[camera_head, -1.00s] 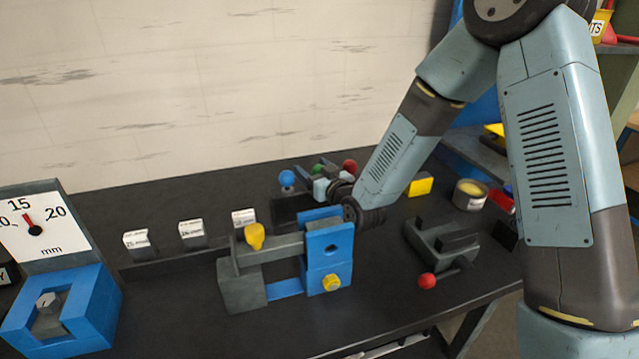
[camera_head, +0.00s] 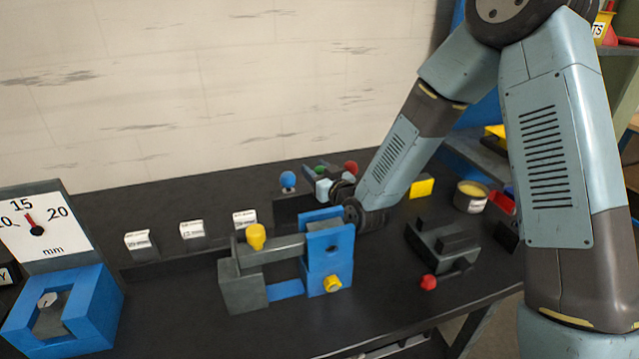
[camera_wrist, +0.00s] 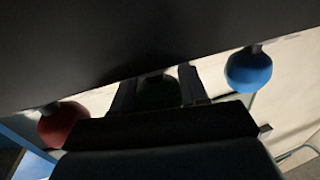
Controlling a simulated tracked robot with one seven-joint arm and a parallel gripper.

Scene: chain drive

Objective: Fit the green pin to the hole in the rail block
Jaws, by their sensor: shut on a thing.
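The green pin (camera_head: 321,169) shows only its small green head at the back of the bench, between a blue knob and a red knob. My gripper (camera_wrist: 158,90) is shut on the green pin, whose dark green head (camera_wrist: 159,92) shows between the two fingers in the wrist view. The pin's shaft is hidden, and I cannot tell whether it is still seated in its holder. A blue block (camera_head: 318,262) with a dark round hole stands in front, clamped on a grey bar; it looks like the rail block. My forearm is just behind it to the right.
The blue knob (camera_head: 288,179) and red knob (camera_head: 351,167) flank the pin. A yellow knob (camera_head: 256,236) tops the grey bar. A dark fixture with a red ball (camera_head: 429,283) and a tin (camera_head: 470,196) stand right. A gauge (camera_head: 38,226) stands left.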

